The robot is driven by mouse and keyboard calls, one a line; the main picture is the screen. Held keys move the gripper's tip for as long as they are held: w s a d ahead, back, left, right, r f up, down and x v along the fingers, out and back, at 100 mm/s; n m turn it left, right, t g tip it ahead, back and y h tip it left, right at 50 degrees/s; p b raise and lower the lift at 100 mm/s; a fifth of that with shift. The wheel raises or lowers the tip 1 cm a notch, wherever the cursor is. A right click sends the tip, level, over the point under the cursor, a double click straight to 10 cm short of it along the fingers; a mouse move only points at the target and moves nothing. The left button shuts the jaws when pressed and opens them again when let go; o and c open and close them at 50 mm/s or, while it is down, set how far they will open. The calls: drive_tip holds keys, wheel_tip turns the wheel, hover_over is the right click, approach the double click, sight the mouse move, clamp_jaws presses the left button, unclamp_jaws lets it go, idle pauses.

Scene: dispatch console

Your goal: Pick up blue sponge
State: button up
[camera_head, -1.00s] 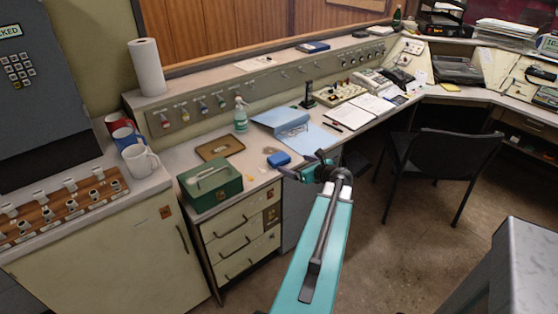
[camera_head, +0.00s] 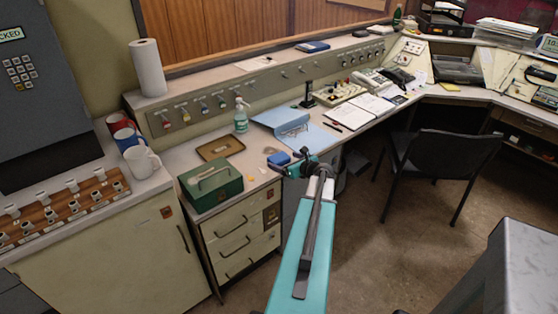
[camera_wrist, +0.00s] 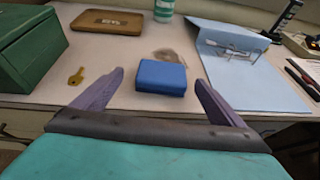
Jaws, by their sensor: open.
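The blue sponge (camera_wrist: 161,78) lies flat on the desk, ahead of and between my gripper's open fingers in the wrist view. It also shows in the head view (camera_head: 278,158), just left of the arm's end. My gripper (camera_wrist: 155,92) is open and empty, its two purple-grey fingers spread on either side of the sponge's near part. In the head view the fingers are largely hidden behind my wrist (camera_head: 300,165). I cannot tell whether the fingers touch the desk.
A green metal box (camera_wrist: 30,45) and a brass key (camera_wrist: 76,76) lie to the left. A brown tray (camera_wrist: 107,21) and a green soap bottle (camera_head: 241,115) stand behind. A blue folder (camera_wrist: 250,70) with a metal clip lies to the right. A black chair (camera_head: 450,155) stands right of my arm.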

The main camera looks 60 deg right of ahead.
sight(280, 158)
drive_tip(key=shift+w, duration=0.1)
idle(0.3)
drive_tip(key=shift+d+p+x, duration=0.25)
drive_tip(key=shift+p+x, duration=0.5)
drive_tip(key=shift+x, duration=1.7)
drive_tip(key=c, duration=1.1)
